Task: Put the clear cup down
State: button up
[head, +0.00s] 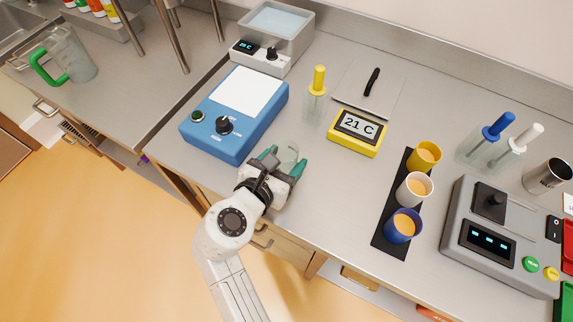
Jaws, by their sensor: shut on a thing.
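The clear cup (287,157) is between the teal fingers of my gripper (282,165), near the front edge of the steel counter. The gripper is shut on the cup. The cup is see-through and partly hidden by the fingers, so its contents cannot be told. I cannot tell whether its base touches the counter. The gripper is just right of the blue device (236,112) with a white top plate, and left of the yellow thermometer reading 21 C (357,131).
A clear holder with a yellow-handled tool (315,98) stands behind. To the right are a black strip (384,236) with yellow, white and blue cups, and a grey control box (500,235). Bare counter (325,190) lies between gripper and strip. A green-handled jug (68,55) stands far left.

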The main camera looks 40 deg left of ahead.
aim_at(286, 168)
jog(key=shift+w+a+f, duration=0.15)
jog(key=shift+w+f, duration=0.25)
jog(key=shift+f, duration=0.1)
jog(key=shift+w+f, duration=0.15)
jog(key=shift+f, duration=1.55)
jog(key=shift+f, duration=0.15)
jog(key=o, duration=1.1)
jog(key=v, duration=1.2)
